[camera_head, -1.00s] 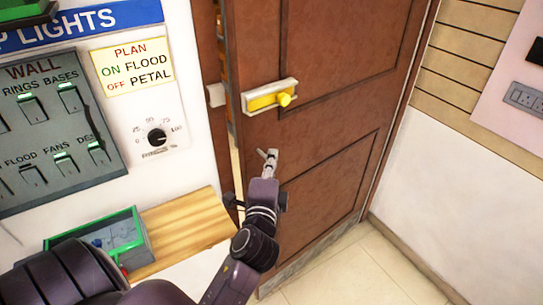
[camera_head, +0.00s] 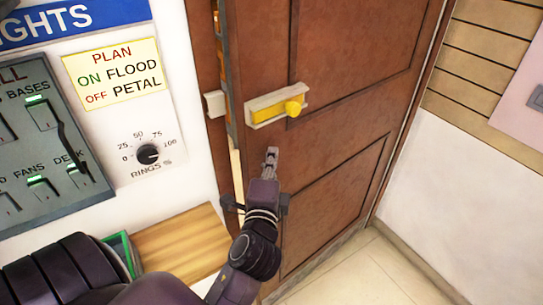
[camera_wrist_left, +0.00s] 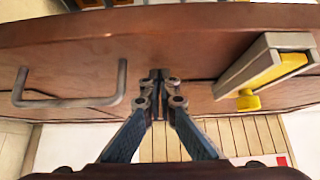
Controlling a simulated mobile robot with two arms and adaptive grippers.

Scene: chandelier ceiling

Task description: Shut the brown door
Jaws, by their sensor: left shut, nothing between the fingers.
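The brown door (camera_head: 335,190) stands slightly ajar in the head view, with a narrow gap along its left edge by the frame (camera_head: 207,60). A yellow latch in a pale housing (camera_head: 275,107) is on the door near that edge. My left gripper (camera_head: 271,154) is shut and empty, just below the latch and in front of the door. In the left wrist view its fingertips (camera_wrist_left: 160,75) point at the door face (camera_wrist_left: 185,50), between a grey handle (camera_wrist_left: 70,100) and the latch (camera_wrist_left: 268,75). I cannot tell whether they touch. My right gripper is not in view.
A switch panel (camera_head: 45,150) and a rings dial (camera_head: 148,153) are on the wall at the left. A wooden ledge (camera_head: 180,245) with a green tray (camera_head: 122,252) is below them. Pale floor tiles (camera_head: 360,265) are clear at the lower right.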

